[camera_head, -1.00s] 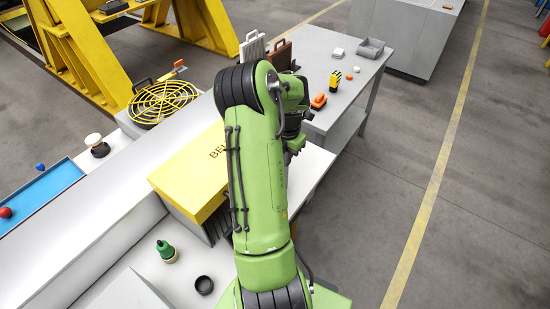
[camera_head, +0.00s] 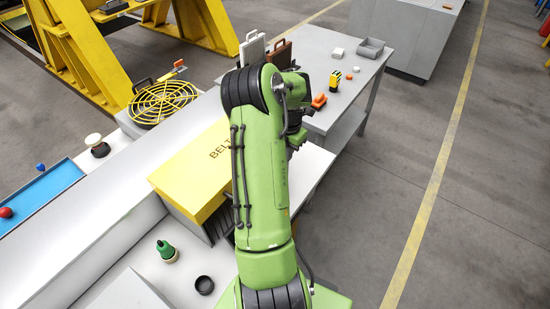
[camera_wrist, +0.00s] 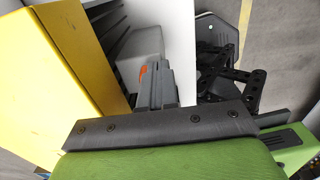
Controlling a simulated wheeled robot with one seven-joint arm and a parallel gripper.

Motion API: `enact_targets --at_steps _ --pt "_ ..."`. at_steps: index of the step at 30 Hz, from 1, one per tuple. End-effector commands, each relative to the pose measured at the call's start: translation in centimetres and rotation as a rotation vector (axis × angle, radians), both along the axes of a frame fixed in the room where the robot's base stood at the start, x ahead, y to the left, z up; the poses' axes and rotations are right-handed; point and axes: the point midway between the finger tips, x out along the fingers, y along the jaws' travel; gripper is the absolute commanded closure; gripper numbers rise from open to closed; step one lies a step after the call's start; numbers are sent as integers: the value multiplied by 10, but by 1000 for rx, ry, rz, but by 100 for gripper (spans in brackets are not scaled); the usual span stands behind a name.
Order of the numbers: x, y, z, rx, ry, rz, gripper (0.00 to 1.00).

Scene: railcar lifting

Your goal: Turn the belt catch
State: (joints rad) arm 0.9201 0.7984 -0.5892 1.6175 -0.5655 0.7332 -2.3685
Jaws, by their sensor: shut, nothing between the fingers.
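The yellow housing (camera_head: 190,160) marked "BELT" sits on the light bench, partly hidden behind my arm in the head view. It fills the left of the wrist view (camera_wrist: 50,70), with dark slats beside its open side. My gripper (camera_wrist: 152,72) shows there as grey fingers held together beside the housing. A small orange piece (camera_wrist: 143,69), perhaps the belt catch, shows at the left edge of the fingers and is mostly hidden. I cannot tell whether they touch. In the head view my arm hides the fingers and the catch.
A yellow round fan guard (camera_head: 163,102) and a blue tray (camera_head: 40,195) lie left of the housing. A green bottle-like item (camera_head: 166,251) and a black ring (camera_head: 204,285) are in front. A grey table (camera_head: 315,50) with cases and small tools stands behind. Floor at right is clear.

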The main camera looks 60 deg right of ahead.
Motion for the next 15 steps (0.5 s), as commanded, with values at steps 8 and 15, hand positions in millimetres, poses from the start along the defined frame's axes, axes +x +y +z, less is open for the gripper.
enact_targets --at_steps 8,15 --pt "0 0 0 0 0 -1 100" --pt "-12 3 6 -1 0 -1 100"
